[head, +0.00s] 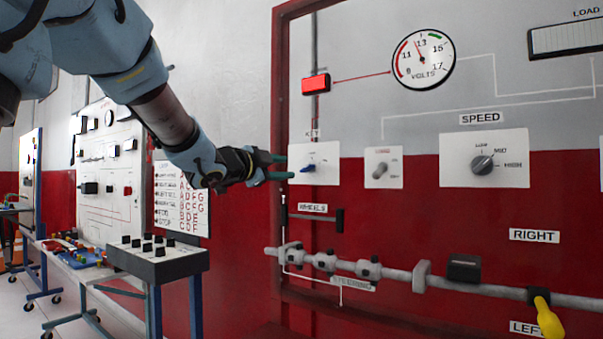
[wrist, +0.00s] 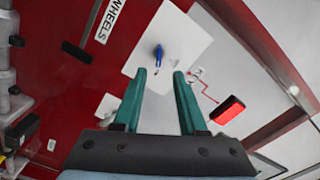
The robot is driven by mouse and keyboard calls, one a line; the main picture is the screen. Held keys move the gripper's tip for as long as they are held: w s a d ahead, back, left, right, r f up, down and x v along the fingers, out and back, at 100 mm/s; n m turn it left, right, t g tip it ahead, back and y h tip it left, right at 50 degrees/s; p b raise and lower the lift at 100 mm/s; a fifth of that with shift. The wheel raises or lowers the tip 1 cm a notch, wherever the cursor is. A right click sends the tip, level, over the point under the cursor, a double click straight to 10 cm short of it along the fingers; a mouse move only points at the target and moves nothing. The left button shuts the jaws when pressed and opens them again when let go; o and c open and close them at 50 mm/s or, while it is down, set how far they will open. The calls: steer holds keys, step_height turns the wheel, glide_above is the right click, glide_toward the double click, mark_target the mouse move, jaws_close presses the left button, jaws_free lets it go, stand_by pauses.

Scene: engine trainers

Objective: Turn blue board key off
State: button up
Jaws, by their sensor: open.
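The blue key (head: 308,168) sits on a white square plate (head: 326,175) on the red and grey board, under a "KEY" label. The key also shows in the wrist view (wrist: 158,53), small and blue, just beyond my fingertips and roughly between their lines. My gripper (head: 285,167) is left of the key in the head view, its teal fingers pointing at the plate. In the wrist view my gripper (wrist: 159,72) has its two fingers apart with nothing between them. I cannot tell whether the fingertips touch the plate.
A red light (head: 316,84) is above the key. A toggle switch (head: 382,168) and a speed knob (head: 482,165) are to the right. A grey steering rod (head: 395,273) runs below, with a yellow handle (head: 548,318). A control box (head: 155,258) stands at left.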

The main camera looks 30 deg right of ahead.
mark_target(304, 169)
steer(key=p+x, duration=0.1)
steer(key=x, duration=0.7)
steer(key=shift+d, duration=0.4)
steer(key=shift+c, duration=0.3)
steer(key=shift+f, duration=0.1)
jaws_close()
